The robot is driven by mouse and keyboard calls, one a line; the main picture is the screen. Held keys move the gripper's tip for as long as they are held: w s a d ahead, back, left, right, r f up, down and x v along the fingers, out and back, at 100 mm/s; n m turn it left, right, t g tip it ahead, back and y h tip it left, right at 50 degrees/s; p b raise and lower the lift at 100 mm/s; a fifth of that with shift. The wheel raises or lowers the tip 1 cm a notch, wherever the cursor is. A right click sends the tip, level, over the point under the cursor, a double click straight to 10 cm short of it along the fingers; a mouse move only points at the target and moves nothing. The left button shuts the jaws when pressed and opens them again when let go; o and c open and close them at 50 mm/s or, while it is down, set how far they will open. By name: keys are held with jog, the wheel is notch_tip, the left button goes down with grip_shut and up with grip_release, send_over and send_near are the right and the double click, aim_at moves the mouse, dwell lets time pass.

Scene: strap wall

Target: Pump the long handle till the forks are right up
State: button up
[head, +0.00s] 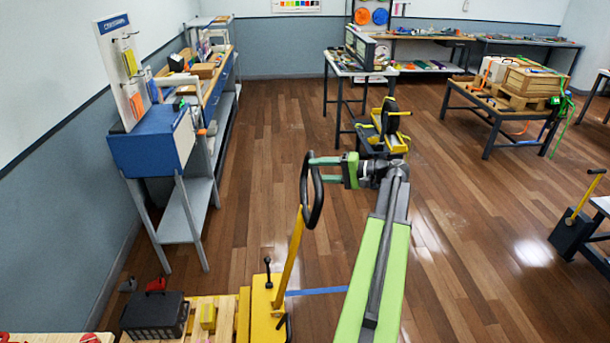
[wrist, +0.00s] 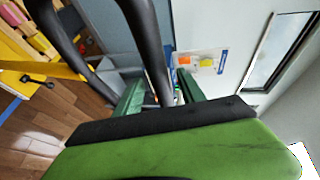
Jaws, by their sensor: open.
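The long handle (head: 288,262) is a yellow bar leaning up from the yellow pallet truck body (head: 262,308), with a black loop grip (head: 304,186) at its top. My gripper (head: 318,168) is at the loop's upper right side, its green fingers pointing left. In the wrist view the black loop (wrist: 147,45) shows as two bars. One bar runs down between the spread fingers of my gripper (wrist: 160,95); the other passes left of them. The jaws are open, and I cannot tell whether they touch the bar. The forks are not visible; a wooden pallet covers their place.
The pallet (head: 172,305) carries a black case (head: 155,315) and a yellow block (head: 208,316). A small black lever (head: 268,272) stands on the truck body.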

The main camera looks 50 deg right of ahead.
jog(key=x, duration=0.4)
jog(key=shift+w+a, duration=0.1)
jog(key=shift+w, duration=0.15)
grip_shut()
jog(key=shift+f, duration=0.1)
dwell(1.0)
